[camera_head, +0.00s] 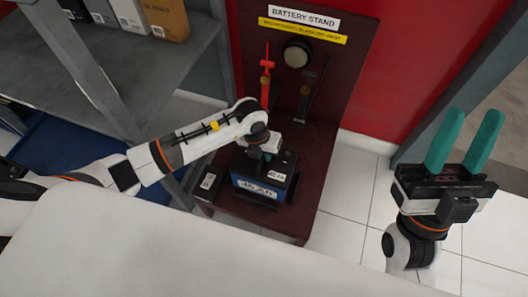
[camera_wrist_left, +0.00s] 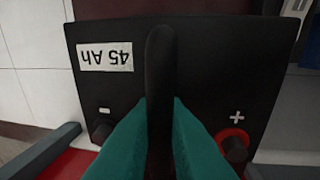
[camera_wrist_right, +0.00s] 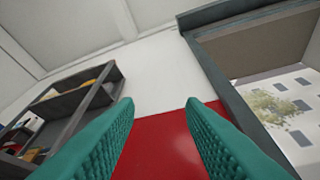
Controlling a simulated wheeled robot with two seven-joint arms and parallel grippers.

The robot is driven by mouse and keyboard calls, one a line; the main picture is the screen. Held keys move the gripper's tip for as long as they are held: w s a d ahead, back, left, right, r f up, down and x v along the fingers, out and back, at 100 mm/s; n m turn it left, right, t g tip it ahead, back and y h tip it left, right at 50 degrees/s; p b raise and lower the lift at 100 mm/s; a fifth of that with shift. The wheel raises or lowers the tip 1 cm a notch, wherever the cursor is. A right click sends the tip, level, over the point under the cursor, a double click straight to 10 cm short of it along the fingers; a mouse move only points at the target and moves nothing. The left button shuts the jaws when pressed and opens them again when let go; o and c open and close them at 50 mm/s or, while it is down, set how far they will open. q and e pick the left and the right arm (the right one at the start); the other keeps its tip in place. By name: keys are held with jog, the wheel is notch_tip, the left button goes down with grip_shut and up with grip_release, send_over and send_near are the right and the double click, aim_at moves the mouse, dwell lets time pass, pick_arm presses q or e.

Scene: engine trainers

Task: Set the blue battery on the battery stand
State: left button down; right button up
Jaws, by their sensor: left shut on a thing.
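The blue battery (camera_head: 258,186) has a black top and a label on its front. It is upright at the seat of the dark red battery stand (camera_head: 318,165); I cannot tell whether it rests on it. My left gripper (camera_head: 268,143) is over the battery. In the left wrist view, its teal fingers (camera_wrist_left: 172,135) are shut on the black handle (camera_wrist_left: 160,85) of the battery. The battery's top (camera_wrist_left: 215,60) shows a "45 Ah" label, a minus post and a red-ringed plus post. My right gripper (camera_head: 462,140) is open and empty, raised at the right.
The stand's back panel carries a red clamp (camera_head: 266,82), a black clamp (camera_head: 305,98) and a round gauge (camera_head: 297,53). A small dark box (camera_head: 209,182) is left of the battery. A grey shelf (camera_head: 70,75) with boxes stands at the left. White floor shows at the right.

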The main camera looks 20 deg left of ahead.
pick_arm(q)
jog(key=c, duration=1.9)
grip_release()
jog(key=shift+f, duration=0.1)
jog(key=o, duration=0.4)
jog(key=shift+o, duration=0.2)
jog(key=shift+r, duration=0.2)
